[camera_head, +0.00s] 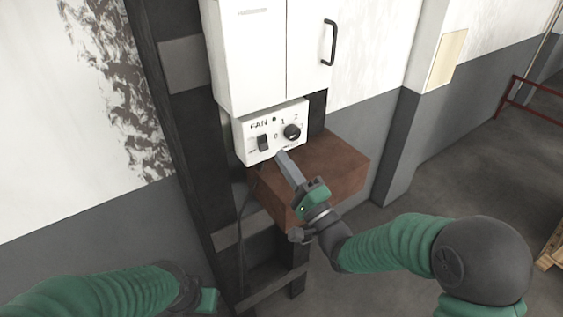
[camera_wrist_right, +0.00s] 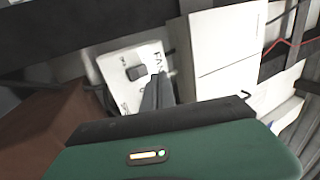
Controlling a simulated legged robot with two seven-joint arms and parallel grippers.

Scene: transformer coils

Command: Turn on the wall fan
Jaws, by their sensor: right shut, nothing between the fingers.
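The white fan control box (camera_head: 271,132) is fixed below a white cabinet in the head view. It is marked FAN and carries a dark rocker switch (camera_head: 264,143) on the left and a round black knob (camera_head: 292,132) with numbers on the right. My right gripper (camera_head: 281,155) is shut, its tips just below the box's lower edge, between switch and knob. In the right wrist view the fingers (camera_wrist_right: 157,88) point at the box (camera_wrist_right: 132,70), and the switch (camera_wrist_right: 137,73) shows to their left. Contact cannot be told. My left arm shows at the lower left; its fingertips are not visible.
A brown block or shelf (camera_head: 325,168) sits just below the box, beneath my right gripper. The white cabinet (camera_head: 262,50) with a black handle (camera_head: 329,42) is above. Dark metal posts (camera_head: 172,110) stand to the left. Open floor lies at right.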

